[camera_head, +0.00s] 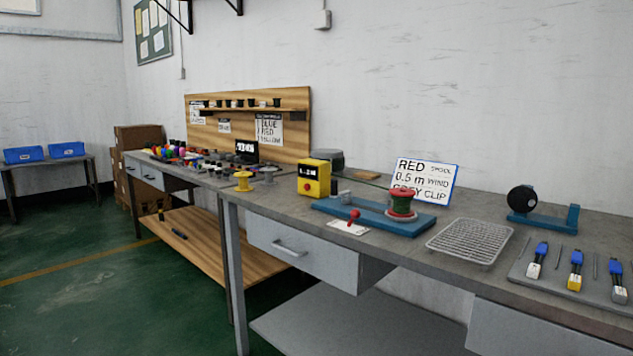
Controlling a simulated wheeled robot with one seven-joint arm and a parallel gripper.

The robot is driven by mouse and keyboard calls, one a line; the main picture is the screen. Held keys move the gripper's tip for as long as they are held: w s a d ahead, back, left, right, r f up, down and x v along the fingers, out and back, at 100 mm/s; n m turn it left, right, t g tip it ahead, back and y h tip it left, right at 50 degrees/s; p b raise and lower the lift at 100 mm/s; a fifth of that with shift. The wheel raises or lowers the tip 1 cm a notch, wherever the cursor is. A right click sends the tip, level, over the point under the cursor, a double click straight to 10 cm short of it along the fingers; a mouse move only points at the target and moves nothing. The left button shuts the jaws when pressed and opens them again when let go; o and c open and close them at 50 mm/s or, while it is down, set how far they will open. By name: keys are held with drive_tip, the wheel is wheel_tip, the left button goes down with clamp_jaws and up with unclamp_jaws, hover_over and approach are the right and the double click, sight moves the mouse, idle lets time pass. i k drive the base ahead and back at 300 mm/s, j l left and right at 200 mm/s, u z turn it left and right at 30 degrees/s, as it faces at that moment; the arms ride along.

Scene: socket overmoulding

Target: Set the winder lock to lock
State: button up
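The winder is a blue base plate (375,219) on the grey workbench. A red spool with green winding (401,203) stands on its right part. A small red lever (353,216) sits on a white label plate (348,229) at the winder's front edge; it looks like the winder lock. The lever tilts up, and the plate's markings are too small to read. A yellow box with a dark display and a red button (314,178) stands at the winder's left end. My gripper is not in this view.
A wire rack (469,243) lies right of the winder. A white sign (423,181) leans behind it. Yellow (243,181) and grey (268,174) spools stand to the left. Several cable connectors lie on a grey mat (560,278) at right. Green floor is clear in front.

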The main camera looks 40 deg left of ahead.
sight(355, 214)
drive_tip(key=u, duration=1.5)
